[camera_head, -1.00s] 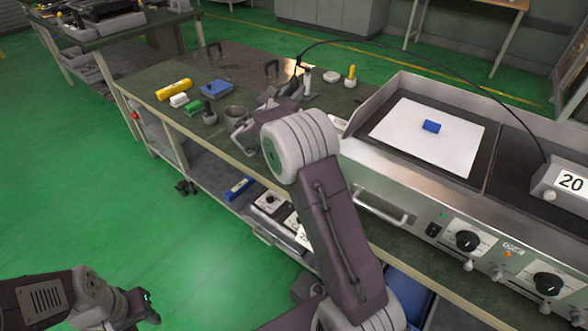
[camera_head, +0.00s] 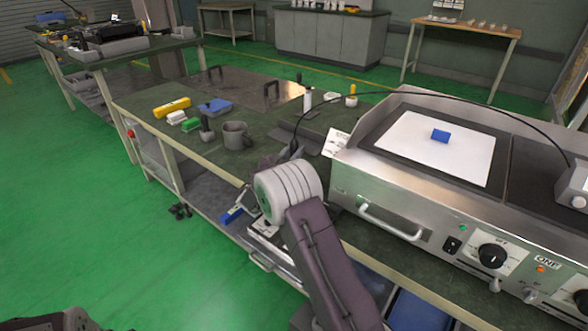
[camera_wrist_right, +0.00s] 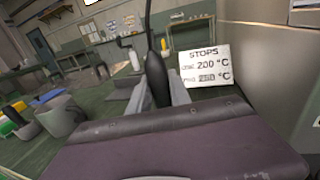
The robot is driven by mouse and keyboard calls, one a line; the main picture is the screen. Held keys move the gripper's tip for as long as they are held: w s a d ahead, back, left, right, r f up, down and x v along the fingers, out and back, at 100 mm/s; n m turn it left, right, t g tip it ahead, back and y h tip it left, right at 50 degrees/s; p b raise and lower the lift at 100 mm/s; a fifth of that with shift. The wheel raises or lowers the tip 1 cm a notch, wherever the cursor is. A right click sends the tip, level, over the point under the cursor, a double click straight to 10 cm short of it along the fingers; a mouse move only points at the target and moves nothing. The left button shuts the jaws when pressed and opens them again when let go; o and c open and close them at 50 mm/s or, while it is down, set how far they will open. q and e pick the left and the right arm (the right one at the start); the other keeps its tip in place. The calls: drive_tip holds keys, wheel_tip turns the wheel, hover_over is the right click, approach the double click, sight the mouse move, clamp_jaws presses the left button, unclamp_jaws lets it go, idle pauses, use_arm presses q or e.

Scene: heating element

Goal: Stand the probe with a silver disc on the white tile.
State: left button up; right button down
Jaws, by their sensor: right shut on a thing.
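My right gripper (camera_head: 282,158) is shut on a black-handled probe (camera_head: 294,148) above the bench's front part, left of the griddle. The probe's black handle (camera_wrist_right: 157,78) stands up between the fingers in the right wrist view. Its lower end and any silver disc are hidden. A black cable arcs from it to a box on the griddle's right. A flat white rectangle (camera_head: 410,158), which looks like the tile, lies on the griddle plate right of the gripper. A blue block (camera_head: 440,136) sits on it.
The steel griddle (camera_head: 395,208) has raised walls and front knobs. A "STOPS" card (camera_wrist_right: 206,66) stands near the right gripper.

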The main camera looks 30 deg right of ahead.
wheel_tip(320, 180, down, 4)
drive_tip(key=shift+r+b, duration=0.1)
drive_tip(key=shift+b, duration=0.75)
drive_tip(key=shift+r, duration=0.1)
drive_tip(key=c, duration=1.2)
unclamp_jaws()
drive_tip(key=shift+r, duration=0.1)
drive_tip(key=p+v, duration=0.3)
drive_tip(key=v, duration=0.9)
drive_tip(key=shift+p, duration=0.4)
